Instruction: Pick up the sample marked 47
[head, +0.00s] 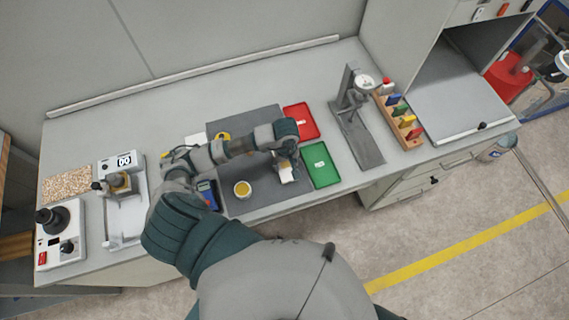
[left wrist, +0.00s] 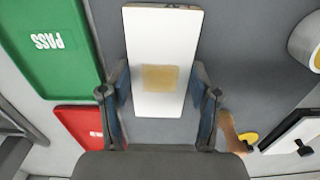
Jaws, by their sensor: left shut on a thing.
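My left gripper (head: 287,160) reaches over the grey mat from the left and is shut on a white sample panel (head: 286,173). In the left wrist view the panel (left wrist: 178,35) lies between the two fingers (left wrist: 159,110) and carries a tan square patch. No number 47 can be read on it. It is over the mat, close beside the green tray; whether it touches the mat cannot be told. My right gripper is not in view.
The green tray (head: 320,178), marked PASS in the left wrist view, and a red tray (head: 302,118) lie right of the mat (head: 240,121). A grey stand (head: 355,130) and a coloured rack (head: 399,118) are farther right.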

